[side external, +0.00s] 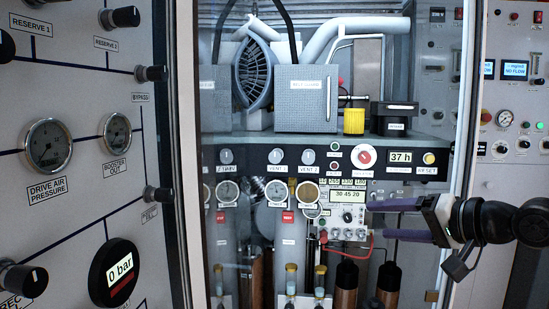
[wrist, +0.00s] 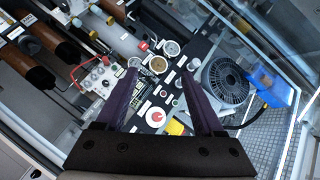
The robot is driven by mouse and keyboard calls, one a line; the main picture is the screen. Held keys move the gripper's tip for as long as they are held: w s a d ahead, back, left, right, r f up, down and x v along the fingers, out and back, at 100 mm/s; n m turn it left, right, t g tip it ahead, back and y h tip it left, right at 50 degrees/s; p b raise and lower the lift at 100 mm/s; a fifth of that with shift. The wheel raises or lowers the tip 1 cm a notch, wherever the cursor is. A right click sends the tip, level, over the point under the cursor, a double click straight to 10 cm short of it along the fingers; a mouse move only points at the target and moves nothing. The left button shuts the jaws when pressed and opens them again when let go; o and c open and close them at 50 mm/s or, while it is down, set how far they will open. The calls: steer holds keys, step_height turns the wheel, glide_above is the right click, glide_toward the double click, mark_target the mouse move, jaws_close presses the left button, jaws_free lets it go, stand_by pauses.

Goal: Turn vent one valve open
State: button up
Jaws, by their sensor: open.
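The vent 1 valve knob (side external: 275,157) is a small light round knob on the dark panel strip (side external: 215,157), above its label. A similar vent 2 knob (side external: 307,157) sits just right of it. My gripper (side external: 375,221) is right of and below both knobs in the side view, apart from them. Its two purple fingers are spread with nothing between them. In the wrist view my gripper (wrist: 160,75) is open over the panel and gauges. The knobs are too small there to tell which is vent 1.
A red and white dial (side external: 363,156) and an hour display (side external: 400,157) are on the strip. Round gauges (side external: 308,192) hang below. A meter box (side external: 348,213) with a red cable stands near my fingers. The cabinet's glass door frame (side external: 466,95) is at right.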

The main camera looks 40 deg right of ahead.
steer(key=w+r+m+t, duration=0.5)
steer(key=w+r+m, duration=0.3)
steer(key=w, duration=0.4)
glide_toward(278, 158)
steer(key=shift+m, duration=0.3)
steer(key=w, duration=0.3)
steer(key=w+r, duration=0.1)
steer(key=w, duration=0.7)
steer(key=shift+w+r, duration=0.2)
steer(key=shift+r, duration=0.15)
jaws_close()
